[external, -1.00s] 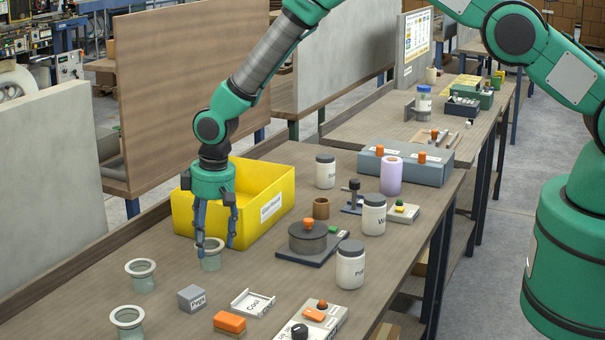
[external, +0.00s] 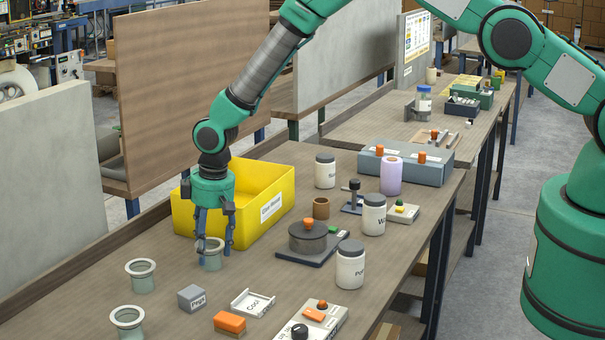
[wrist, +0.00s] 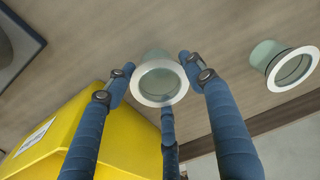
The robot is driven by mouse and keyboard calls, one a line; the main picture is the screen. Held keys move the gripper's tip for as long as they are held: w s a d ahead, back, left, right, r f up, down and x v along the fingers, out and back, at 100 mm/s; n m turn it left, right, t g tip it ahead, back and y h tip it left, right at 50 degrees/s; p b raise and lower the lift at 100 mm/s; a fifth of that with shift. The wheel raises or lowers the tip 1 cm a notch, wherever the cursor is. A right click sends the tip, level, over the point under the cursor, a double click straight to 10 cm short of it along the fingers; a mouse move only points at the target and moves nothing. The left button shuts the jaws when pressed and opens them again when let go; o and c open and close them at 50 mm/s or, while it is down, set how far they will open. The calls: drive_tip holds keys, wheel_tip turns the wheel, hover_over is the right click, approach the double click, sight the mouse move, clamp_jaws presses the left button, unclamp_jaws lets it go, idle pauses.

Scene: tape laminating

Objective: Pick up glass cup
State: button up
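A glass cup (external: 211,249) with a pale, wide rim stands upright on the bench in front of the yellow bin. My gripper (external: 214,258) points down over it, with its blue fingers around the cup. In the wrist view the cup's rim (wrist: 160,84) lies between the fingers of my gripper (wrist: 158,68). The fingers are spread and close to the rim; firm contact is not clear. Two similar glass cups, one nearer (external: 128,322) and one between (external: 141,276), stand to the left. One of them also shows at the right of the wrist view (wrist: 285,68).
The yellow bin (external: 182,217) stands right behind my gripper. A round grey device (external: 308,240) on a dark base is to the right. A grey block (external: 192,298), a white tray (external: 252,303) and an orange block (external: 230,322) lie in front. Bare bench surrounds the cup.

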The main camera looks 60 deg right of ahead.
drive_tip(key=c, duration=0.3)
drive_tip(key=shift+r, duration=0.1)
drive_tip(key=shift+r, duration=0.7)
drive_tip(key=shift+s+d+r+b, duration=0.15)
drive_tip(key=shift+s+r, duration=0.1)
drive_tip(key=shift+r, duration=0.25)
drive_tip(key=shift+s+a+r+b, duration=0.1)
drive_tip(key=shift+s+r+b, duration=0.1)
drive_tip(key=shift+r, duration=0.3)
drive_tip(key=s+d, duration=0.1)
drive_tip(key=s, duration=0.4)
drive_tip(key=s+d+r, duration=0.1)
drive_tip(key=s, duration=0.4)
drive_tip(key=s+d+b, duration=0.1)
drive_tip(key=s, duration=0.3)
drive_tip(key=shift+s+r, duration=0.2)
drive_tip(key=shift+s, duration=0.2)
